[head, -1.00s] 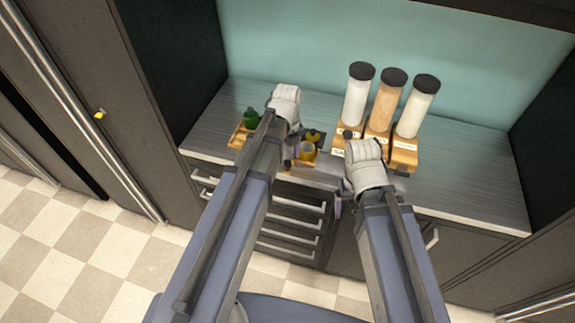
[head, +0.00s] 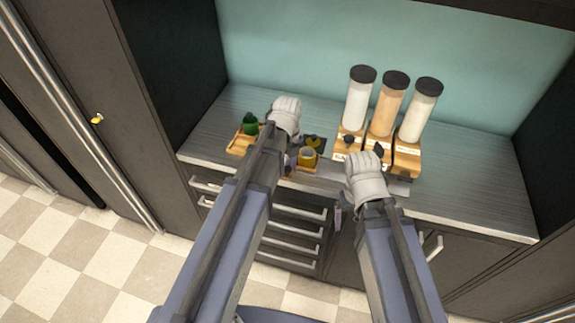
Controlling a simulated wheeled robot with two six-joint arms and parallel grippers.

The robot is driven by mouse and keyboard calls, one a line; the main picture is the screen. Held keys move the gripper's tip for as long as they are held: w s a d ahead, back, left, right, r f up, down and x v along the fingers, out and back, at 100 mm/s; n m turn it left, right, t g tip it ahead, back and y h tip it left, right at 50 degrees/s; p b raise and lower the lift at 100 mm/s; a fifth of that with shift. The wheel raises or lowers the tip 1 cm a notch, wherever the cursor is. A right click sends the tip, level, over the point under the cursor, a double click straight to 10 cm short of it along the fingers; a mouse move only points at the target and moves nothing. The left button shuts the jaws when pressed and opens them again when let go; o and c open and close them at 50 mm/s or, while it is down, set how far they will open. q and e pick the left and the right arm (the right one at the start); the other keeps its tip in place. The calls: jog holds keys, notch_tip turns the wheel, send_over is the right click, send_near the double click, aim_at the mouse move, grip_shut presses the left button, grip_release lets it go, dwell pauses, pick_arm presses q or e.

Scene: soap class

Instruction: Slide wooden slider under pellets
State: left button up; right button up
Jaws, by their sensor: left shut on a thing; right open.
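Three tall dispensers with black caps stand at the back right: one with white pellets (head: 358,104), one with orange pellets (head: 386,110) and one with pale pellets (head: 416,118). They stand on a stepped, labelled wooden base (head: 408,161) with dark knobs; I cannot tell its slider from the rest. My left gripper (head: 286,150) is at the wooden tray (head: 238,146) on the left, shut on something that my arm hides. My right gripper (head: 350,190) is open in front of the base, its fingers mostly hidden by its white wrist.
The grey counter (head: 470,195) is clear to the right. Dark cabinet walls close both sides, and drawers with handles lie below the front edge.

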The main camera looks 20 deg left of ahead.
pick_arm(q)
grip_shut()
dwell(0.8)
